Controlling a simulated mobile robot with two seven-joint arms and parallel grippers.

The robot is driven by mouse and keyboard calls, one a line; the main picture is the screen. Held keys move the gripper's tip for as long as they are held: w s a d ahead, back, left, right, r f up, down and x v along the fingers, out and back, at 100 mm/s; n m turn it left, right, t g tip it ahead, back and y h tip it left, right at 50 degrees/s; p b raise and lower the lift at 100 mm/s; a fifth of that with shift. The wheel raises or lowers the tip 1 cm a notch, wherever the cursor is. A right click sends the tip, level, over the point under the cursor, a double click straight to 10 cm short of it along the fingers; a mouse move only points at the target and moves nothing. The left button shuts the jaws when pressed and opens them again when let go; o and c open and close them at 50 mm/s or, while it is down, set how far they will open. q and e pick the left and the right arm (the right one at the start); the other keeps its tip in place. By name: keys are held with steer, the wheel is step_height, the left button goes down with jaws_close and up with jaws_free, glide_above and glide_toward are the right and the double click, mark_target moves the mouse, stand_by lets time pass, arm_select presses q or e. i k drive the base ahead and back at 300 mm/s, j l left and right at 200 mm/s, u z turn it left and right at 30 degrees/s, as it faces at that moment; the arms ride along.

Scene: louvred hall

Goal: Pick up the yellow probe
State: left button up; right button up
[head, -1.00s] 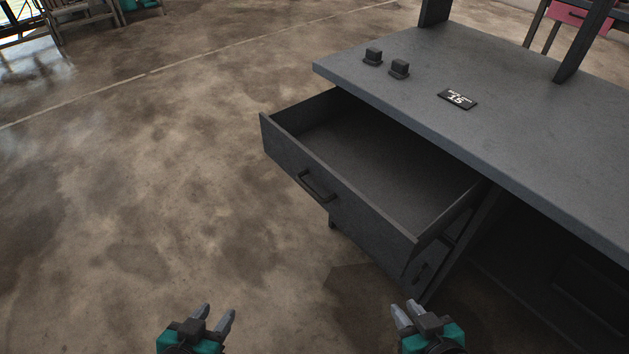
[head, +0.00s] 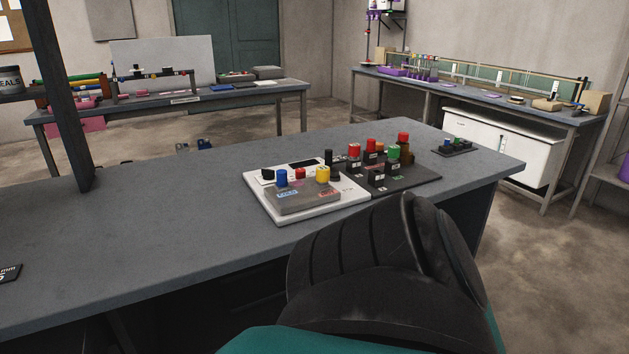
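On the grey bench (head: 200,220) a white device (head: 340,205) carries a grey block with several capped pieces. One of them is a short yellow cylinder (head: 323,174), upright beside a blue one (head: 281,178). I cannot tell whether this is the yellow probe; no other clear yellow probe shows on this bench. A large black and teal arm part of mine fills the lower middle and hides the bench's front edge there. Neither gripper is in view.
Right of the device, a black board (head: 425,180) holds several red, green and orange capped pieces. A small dark tray (head: 458,147) lies near the bench's right end. A dark post (head: 62,100) rises at left. The bench's left middle is clear.

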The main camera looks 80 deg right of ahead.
mark_target(322, 172)
steer(key=z, duration=2.55)
steer(key=i+l+u, duration=0.1)
steer(key=u, duration=0.8)
steer(key=l+u, duration=0.85)
steer(key=l, duration=0.25)
steer(key=k+l+u, duration=0.15)
steer(key=l, duration=0.15)
steer(key=k+l+u, duration=0.1)
steer(key=l, duration=0.25)
